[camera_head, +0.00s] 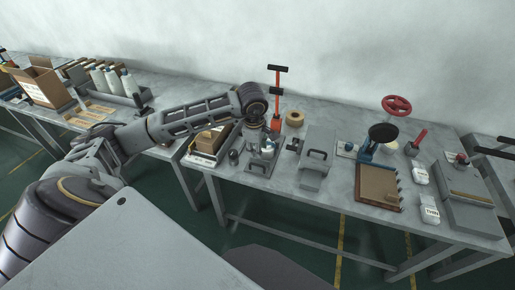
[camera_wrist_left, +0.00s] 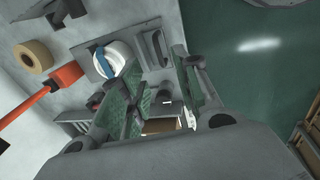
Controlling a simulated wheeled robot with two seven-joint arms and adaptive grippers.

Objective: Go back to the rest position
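My left arm reaches in from the left over the middle table. My left gripper (camera_head: 262,138) is above a small metal fixture (camera_head: 259,166) there. In the left wrist view its two green-padded fingers (camera_wrist_left: 157,70) are spread apart, with nothing held between them. A white round piece with a blue bar (camera_wrist_left: 112,58) lies just beyond the fingers and outside the gap. My right gripper is in neither view.
A red-handled post (camera_head: 277,90) and a tape roll (camera_head: 294,118) stand close behind the gripper. A red handwheel (camera_head: 397,105) stands farther right.

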